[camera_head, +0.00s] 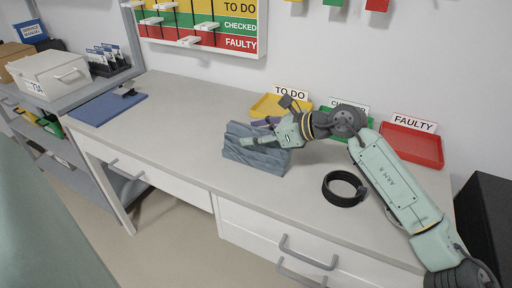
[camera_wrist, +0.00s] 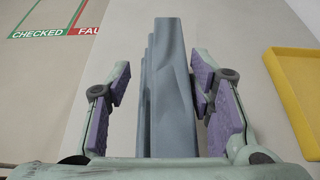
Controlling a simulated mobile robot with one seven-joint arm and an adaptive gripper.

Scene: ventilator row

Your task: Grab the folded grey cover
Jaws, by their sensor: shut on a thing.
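The folded grey cover (camera_head: 245,158) is a blue-grey, creased block of cloth on the grey worktop, near its front edge. My gripper (camera_head: 261,132) reaches it from the right and is shut on its upper part. In the wrist view the cover (camera_wrist: 171,85) stands between the purple-padded fingers of my gripper (camera_wrist: 163,88), one on each side. Whether the cover's underside touches the worktop is hard to tell.
Yellow (camera_head: 270,107), green (camera_head: 335,124) and red (camera_head: 412,145) trays stand along the wall behind. A black coiled ring (camera_head: 344,188) lies right of the cover. A blue mat (camera_head: 108,108) lies at the left end. The worktop (camera_head: 180,130) between mat and cover is clear.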

